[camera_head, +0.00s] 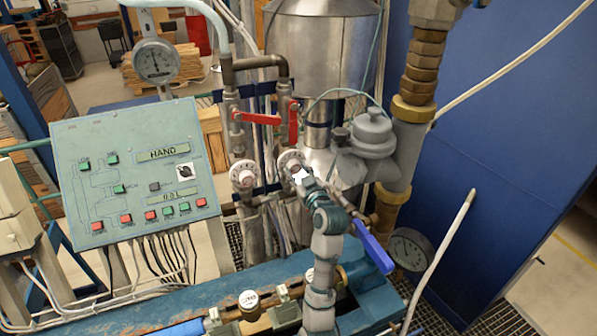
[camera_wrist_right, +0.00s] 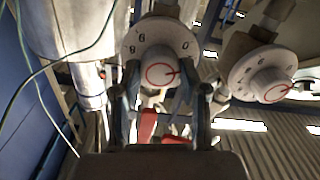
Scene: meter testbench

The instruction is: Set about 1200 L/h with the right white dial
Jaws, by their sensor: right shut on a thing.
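The right white dial (camera_head: 289,160) is a round white disc with a central knob, mounted on the pipework right of the control panel. In the right wrist view this dial (camera_wrist_right: 159,38) shows dark numerals on its rim and a red ring with a pointer on its knob. My right gripper (camera_head: 299,174) reaches up to it from below and hides part of its face. In the wrist view the fingers (camera_wrist_right: 163,84) stand on either side of the knob, shut on it. The left white dial (camera_head: 243,173) is beside it, untouched. My left gripper is not in view.
Red lever handles (camera_head: 257,118) sit above the dials. A green control panel (camera_head: 136,172) stands at left, with a pressure gauge (camera_head: 155,61) above it. A blue lever (camera_head: 372,246) and a thick brass-fitted pipe (camera_head: 408,150) are close on the right of my arm.

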